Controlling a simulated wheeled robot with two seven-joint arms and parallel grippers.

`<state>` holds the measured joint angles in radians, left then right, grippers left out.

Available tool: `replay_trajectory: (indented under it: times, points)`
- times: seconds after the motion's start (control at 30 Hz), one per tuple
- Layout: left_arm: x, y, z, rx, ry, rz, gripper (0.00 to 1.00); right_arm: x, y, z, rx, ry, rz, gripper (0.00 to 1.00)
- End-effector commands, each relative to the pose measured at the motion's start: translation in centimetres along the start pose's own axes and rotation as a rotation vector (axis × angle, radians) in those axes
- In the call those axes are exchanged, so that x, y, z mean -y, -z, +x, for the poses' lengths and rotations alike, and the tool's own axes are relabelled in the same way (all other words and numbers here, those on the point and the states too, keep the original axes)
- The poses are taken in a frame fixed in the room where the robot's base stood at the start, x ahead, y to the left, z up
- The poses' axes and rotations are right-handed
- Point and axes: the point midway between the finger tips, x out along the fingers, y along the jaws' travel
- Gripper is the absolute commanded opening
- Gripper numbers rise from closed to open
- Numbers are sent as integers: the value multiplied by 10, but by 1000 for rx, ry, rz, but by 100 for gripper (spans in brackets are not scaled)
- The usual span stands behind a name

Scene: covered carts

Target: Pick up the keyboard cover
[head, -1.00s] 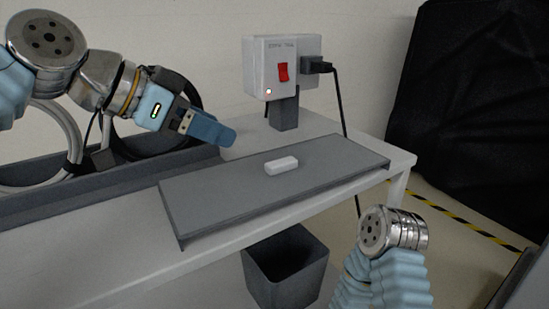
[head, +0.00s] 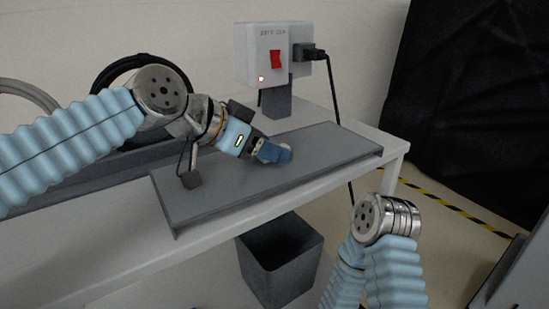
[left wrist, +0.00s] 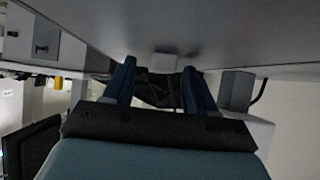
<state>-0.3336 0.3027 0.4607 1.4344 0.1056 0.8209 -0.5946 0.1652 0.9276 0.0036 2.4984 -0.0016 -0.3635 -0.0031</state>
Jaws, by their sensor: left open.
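The keyboard cover (head: 200,204) is a flat grey panel lying on the white table, its front edge bent down. Its small white handle is almost wholly hidden behind my left gripper (head: 276,153) in the head view. In the left wrist view the cover (left wrist: 235,28) fills the top, and the pale handle (left wrist: 163,62) shows between the tips of the blue fingers. My left gripper is open at the handle; I cannot tell whether the fingers touch it. My right arm shows at the lower right, but its gripper is out of view.
A white switch box (head: 265,52) with a red switch and plugged-in cable stands on a post behind the cover. A dark bin (head: 280,262) is below the table. A grey trough and coiled cables lie at the back left. A black curtain (head: 475,100) hangs at right.

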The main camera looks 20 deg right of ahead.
Motion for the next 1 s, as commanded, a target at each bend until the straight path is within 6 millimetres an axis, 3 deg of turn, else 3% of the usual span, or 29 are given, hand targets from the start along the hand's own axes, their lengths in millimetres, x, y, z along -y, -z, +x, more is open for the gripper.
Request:
replay_trajectory:
  times: [0.17,0.5,1.0]
  points:
    - [0,0,0,0,0,0,54,0,0,0,0,0,0,43]
    - [0,0,0,1,-1,0,1,0,0,0,0,0,0,43]
    - [0,8,-6,1,0,0,0,2,0,-3,2,1,-1,43]
